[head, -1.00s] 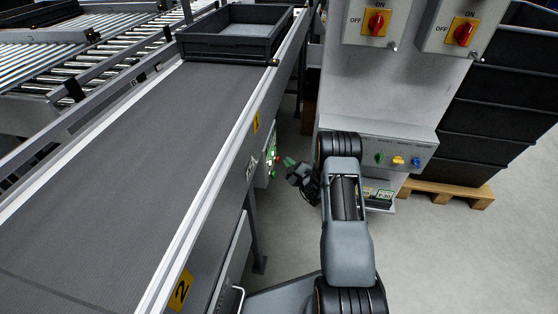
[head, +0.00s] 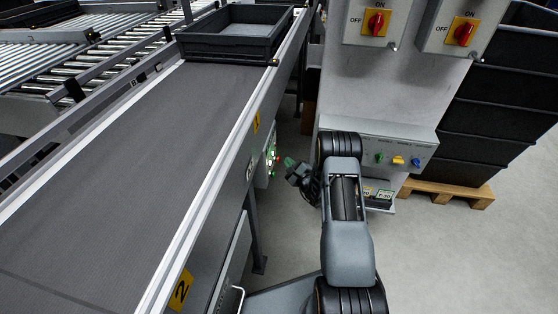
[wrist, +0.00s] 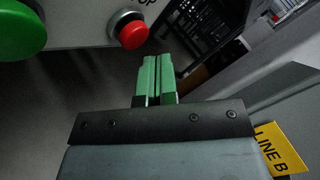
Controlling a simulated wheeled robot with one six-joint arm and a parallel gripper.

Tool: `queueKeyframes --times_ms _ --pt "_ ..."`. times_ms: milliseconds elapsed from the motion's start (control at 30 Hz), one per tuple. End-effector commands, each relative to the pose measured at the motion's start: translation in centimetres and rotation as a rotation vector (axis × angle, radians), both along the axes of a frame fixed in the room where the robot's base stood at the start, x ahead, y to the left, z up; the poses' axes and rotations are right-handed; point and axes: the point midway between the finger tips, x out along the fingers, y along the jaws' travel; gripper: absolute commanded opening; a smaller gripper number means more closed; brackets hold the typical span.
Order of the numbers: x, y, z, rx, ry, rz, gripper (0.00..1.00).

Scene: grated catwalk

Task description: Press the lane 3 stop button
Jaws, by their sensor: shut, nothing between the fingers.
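A red push button (wrist: 131,29) with a silver collar sits on a pale panel at the top of the wrist view, beside partly cut-off lettering ending in "OP". A large green button (wrist: 20,30) is to its left. My gripper (wrist: 154,60) has green fingertips, shut together and empty, just below and right of the red button, with no contact visible. In the head view my gripper (head: 289,162) is right of a small button box (head: 264,166) on the conveyor's side. The buttons there are too small to read clearly.
The conveyor (head: 130,150) fills the left, carrying a black tray (head: 236,38). A yellow "2" label (head: 180,289) is on its near side. A grey cabinet (head: 400,85) with rotary switches stands right. Black crates (head: 495,115) sit on a pallet. A "LINE B" label (wrist: 278,149) shows lower right.

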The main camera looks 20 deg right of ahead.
Motion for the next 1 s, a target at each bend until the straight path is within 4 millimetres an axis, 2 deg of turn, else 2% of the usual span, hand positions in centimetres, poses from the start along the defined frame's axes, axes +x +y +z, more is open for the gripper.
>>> queueKeyframes --times_ms 1000 --pt "0.46 0.84 0.00 0.000 0.000 0.000 0.00"
